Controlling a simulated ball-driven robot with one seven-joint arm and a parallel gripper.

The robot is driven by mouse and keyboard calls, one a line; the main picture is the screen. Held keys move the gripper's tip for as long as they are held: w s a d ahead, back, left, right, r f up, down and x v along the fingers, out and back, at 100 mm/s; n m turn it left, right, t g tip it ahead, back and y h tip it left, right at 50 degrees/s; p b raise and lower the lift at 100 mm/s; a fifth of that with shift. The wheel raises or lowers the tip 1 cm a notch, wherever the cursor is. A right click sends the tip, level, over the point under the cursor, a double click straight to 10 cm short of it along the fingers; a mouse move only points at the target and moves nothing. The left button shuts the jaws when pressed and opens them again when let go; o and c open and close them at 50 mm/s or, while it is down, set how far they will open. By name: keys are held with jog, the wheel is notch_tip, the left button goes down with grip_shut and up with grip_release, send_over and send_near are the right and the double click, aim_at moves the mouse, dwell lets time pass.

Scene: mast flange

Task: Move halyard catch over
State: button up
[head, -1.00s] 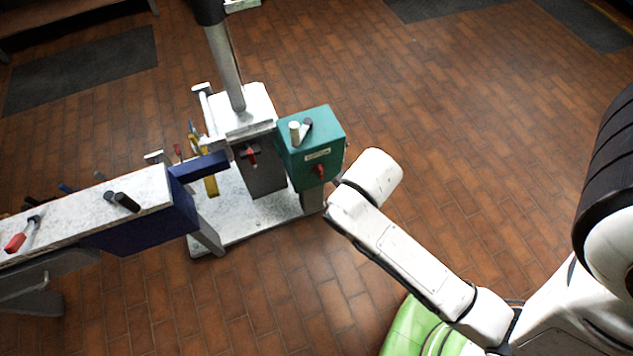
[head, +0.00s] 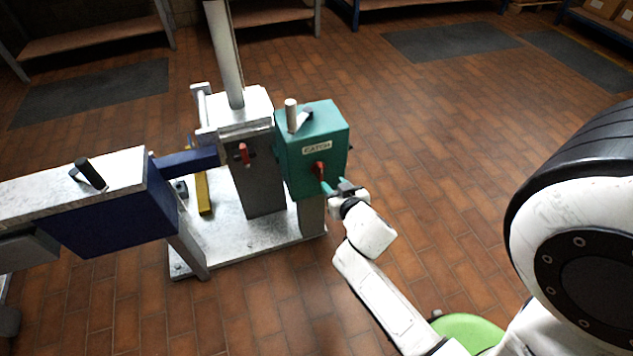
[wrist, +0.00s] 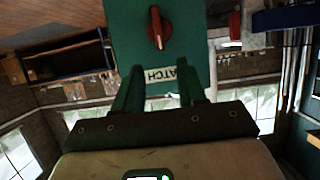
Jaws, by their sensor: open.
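The catch is a teal box (head: 312,150) on the mast stand, with a white label reading CATCH (head: 317,148). A red knob (head: 319,170) sits on its front face, below the label. In the wrist view the box looks upside down, with the red knob (wrist: 158,27) upright beyond the label (wrist: 160,74). My gripper (head: 335,187) is in front of the box, just right of and below the knob. In the wrist view its two green fingers (wrist: 160,66) are apart, empty and short of the knob.
Another red handle (head: 244,154) is on the grey post to the left. A blue beam with a black handle (head: 90,173) fills the left side. The tiled floor (head: 430,150) to the right is clear.

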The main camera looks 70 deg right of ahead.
aim_at(321, 170)
jog(key=x, duration=1)
jog(key=shift+w+d, duration=0.25)
jog(key=shift+c, duration=0.3)
grip_shut()
